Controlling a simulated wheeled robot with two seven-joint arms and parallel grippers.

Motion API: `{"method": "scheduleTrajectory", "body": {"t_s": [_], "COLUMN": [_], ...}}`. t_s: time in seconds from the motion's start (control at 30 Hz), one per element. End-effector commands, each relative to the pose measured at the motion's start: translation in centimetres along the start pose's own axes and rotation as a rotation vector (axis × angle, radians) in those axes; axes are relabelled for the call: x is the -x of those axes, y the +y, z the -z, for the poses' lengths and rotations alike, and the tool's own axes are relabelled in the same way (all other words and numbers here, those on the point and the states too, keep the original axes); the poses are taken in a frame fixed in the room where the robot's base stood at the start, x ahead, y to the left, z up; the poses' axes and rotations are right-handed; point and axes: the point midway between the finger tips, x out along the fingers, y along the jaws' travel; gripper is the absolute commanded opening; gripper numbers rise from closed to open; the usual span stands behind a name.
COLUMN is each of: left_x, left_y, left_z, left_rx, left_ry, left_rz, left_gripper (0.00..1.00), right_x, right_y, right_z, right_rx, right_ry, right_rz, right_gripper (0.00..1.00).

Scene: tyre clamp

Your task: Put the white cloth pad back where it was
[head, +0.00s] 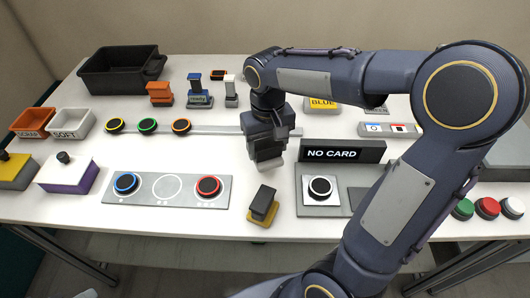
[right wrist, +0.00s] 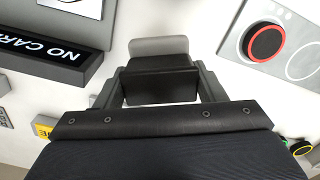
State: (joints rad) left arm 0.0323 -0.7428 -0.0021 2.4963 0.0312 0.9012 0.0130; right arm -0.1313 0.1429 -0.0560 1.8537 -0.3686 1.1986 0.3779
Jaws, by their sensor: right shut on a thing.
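My right gripper (head: 267,150) hangs over the middle of the table, pointing down. In the right wrist view the gripper (right wrist: 160,85) is shut on the dark grip block of a pad. The pad's pale base, which looks like the white cloth pad (right wrist: 158,46), shows beyond the block. In the head view the white cloth pad (head: 268,164) shows as a pale edge below the fingers, mostly hidden. I cannot tell whether it touches the table. My left gripper is not in view.
A black pad with a yellow base (head: 262,207) stands just in front of the gripper. A grey panel with ringed buttons (head: 166,205) lies at left front, and a NO CARD sign (head: 342,151) at right. Orange SCRAP (head: 33,121) and white SOFT (head: 72,123) trays stand far left.

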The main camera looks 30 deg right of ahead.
Motion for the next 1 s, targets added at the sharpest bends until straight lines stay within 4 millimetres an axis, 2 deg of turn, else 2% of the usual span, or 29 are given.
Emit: {"method": "scheduleTrajectory", "body": {"t_s": [0.23,0.4,0.83,0.87,1.0], "left_x": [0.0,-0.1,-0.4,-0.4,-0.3], "left_y": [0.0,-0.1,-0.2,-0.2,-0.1], "left_z": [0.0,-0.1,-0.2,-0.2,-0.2], "left_rx": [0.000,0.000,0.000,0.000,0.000], "left_ry": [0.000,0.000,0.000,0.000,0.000], "left_rz": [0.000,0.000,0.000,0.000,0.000], "left_gripper": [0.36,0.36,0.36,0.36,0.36], "right_x": [-2.0,-4.3,-5.0,-5.0,-4.9], "right_y": [-0.2,-0.1,-0.2,-0.2,-0.2], "right_z": [1.4,1.3,1.3,1.3,1.3], "right_rx": [0.001,0.000,0.000,0.000,0.000], "right_ry": [-0.002,-0.001,0.001,0.001,0.001], "right_rz": [-0.001,-0.001,0.000,0.000,0.000], "right_gripper": [0.45,0.45,0.45,0.65,0.83]}}
